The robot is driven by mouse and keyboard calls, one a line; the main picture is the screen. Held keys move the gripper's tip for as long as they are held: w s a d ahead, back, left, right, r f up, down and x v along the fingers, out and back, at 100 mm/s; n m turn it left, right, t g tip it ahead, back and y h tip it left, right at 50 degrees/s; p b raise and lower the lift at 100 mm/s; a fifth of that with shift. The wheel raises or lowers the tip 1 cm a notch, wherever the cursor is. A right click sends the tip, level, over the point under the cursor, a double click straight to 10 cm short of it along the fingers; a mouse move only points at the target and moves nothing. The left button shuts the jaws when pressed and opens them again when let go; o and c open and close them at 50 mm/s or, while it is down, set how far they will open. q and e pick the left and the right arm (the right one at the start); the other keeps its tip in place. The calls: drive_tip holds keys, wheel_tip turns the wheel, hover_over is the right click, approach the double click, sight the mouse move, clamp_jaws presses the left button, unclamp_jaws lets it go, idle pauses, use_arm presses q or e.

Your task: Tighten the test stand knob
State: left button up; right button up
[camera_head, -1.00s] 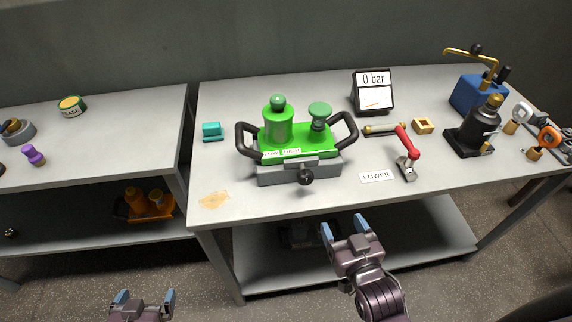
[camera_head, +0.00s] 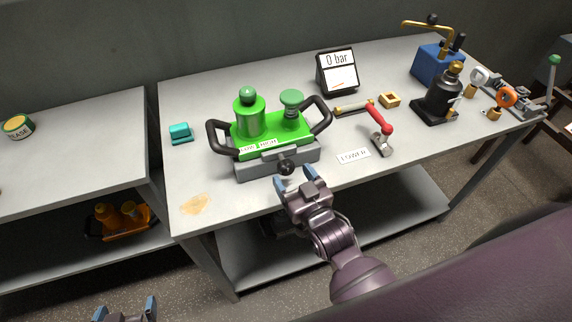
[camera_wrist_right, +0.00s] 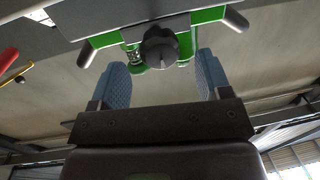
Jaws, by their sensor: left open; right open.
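The test stand is a green unit (camera_head: 268,136) with two dark side handles, on a grey base (camera_head: 262,166) on the table. Its black knob (camera_head: 286,167) sticks out of the base's front. In the right wrist view the knob (camera_wrist_right: 160,46) appears beyond the fingertips, centred between the fingers. My right gripper (camera_head: 294,178) is open and empty, just in front of the knob; I see no contact. My left gripper (camera_head: 125,309) is open and empty at the bottom edge of the head view, low and away from the table; its lower part is cut off.
A gauge display reading 0 bar (camera_head: 337,71) stands behind. A red-handled lever (camera_head: 377,120) and a LOWER label (camera_head: 353,156) lie right of the stand. A teal block (camera_head: 180,133) is on its left. A blue pump (camera_head: 437,65) and black jack (camera_head: 438,99) stand further right.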

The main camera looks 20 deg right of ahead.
sight(289, 171)
use_arm(q)
drive_tip(key=shift+w+r, duration=0.25)
drive_tip(key=shift+w, duration=0.1)
use_arm(e)
drive_tip(key=shift+w+a, duration=0.15)
drive_tip(key=shift+w, duration=0.85)
drive_tip(key=shift+w+a, duration=0.15)
drive_tip(key=shift+w, duration=0.85)
drive_tip(key=c, duration=0.9)
use_arm(q)
drive_tip(key=shift+s+f, duration=0.1)
drive_tip(key=shift+s, duration=0.05)
use_arm(e)
drive_tip(key=shift+c, duration=0.2)
use_arm(q)
drive_tip(key=shift+s, duration=0.1)
use_arm(e)
drive_tip(key=shift+m, duration=0.3)
